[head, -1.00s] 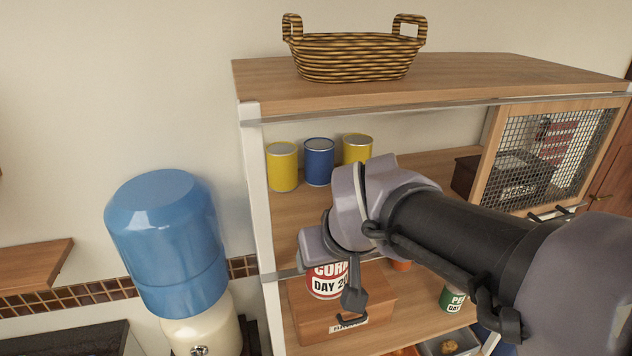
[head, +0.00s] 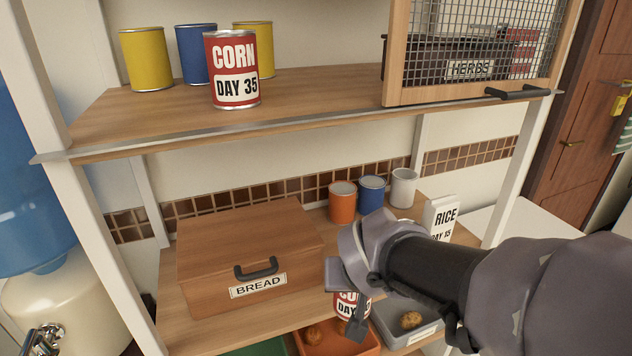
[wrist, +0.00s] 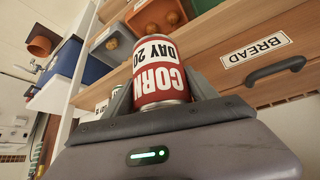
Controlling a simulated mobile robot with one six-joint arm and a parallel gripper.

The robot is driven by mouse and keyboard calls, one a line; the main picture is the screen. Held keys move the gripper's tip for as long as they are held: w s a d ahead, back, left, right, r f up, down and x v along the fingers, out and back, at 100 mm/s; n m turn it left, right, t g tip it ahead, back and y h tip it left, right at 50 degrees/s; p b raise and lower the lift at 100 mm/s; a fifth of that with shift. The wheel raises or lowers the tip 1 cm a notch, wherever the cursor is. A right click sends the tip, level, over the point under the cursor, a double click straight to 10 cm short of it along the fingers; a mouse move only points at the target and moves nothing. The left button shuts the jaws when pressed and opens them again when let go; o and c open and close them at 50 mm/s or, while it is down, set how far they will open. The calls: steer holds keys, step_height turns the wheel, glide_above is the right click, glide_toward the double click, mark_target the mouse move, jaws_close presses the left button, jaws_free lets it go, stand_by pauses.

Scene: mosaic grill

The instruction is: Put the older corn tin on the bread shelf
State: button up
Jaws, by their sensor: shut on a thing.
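My gripper (wrist: 160,98) is shut on a red and white corn tin (wrist: 158,70), which appears upside down in the wrist view, with a day label that seems to start with 2. In the head view the held tin (head: 346,302) is partly hidden by my gripper (head: 350,318), near the shelf's front edge, right of the bread box. A second corn tin (head: 232,70), marked DAY 35, stands upright on the upper shelf (head: 140,118). The wooden box labelled BREAD (head: 235,255) sits on the lower shelf (head: 205,328), the bread shelf.
Orange, blue and white tins (head: 371,194) and a RICE pack (head: 440,215) stand right of the bread box. Yellow and blue tins (head: 145,60) are behind the DAY 35 tin. A mesh door (head: 470,45) covers a HERBS box. Bins (head: 405,325) with round items sit below.

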steer(key=shift+w+d+f+b, duration=0.1)
steer(key=shift+d+f+b, duration=0.1)
steer(key=shift+f, duration=0.3)
steer(key=shift+w+d+f+b, duration=0.1)
steer(key=shift+d+f, duration=0.1)
steer(key=shift+f, duration=0.3)
steer(key=shift+w+d, duration=0.25)
steer(key=shift+w, duration=0.05)
steer(key=w+d+f+b, duration=0.1)
steer(key=w, duration=0.4)
steer(key=w+d+f+b, duration=0.1)
steer(key=w+f, duration=0.1)
steer(key=w, duration=0.3)
steer(key=w+d+f+b, duration=0.1)
steer(key=w+f, duration=0.1)
steer(key=w, duration=0.3)
steer(key=shift+d+f+b, duration=0.1)
steer(key=shift+d+b, duration=0.15)
steer(key=shift+b, duration=0.05)
steer(key=shift+s+r, duration=0.1)
steer(key=shift+r, duration=0.1)
steer(key=shift+f, duration=0.15)
steer(key=o, duration=1.9)
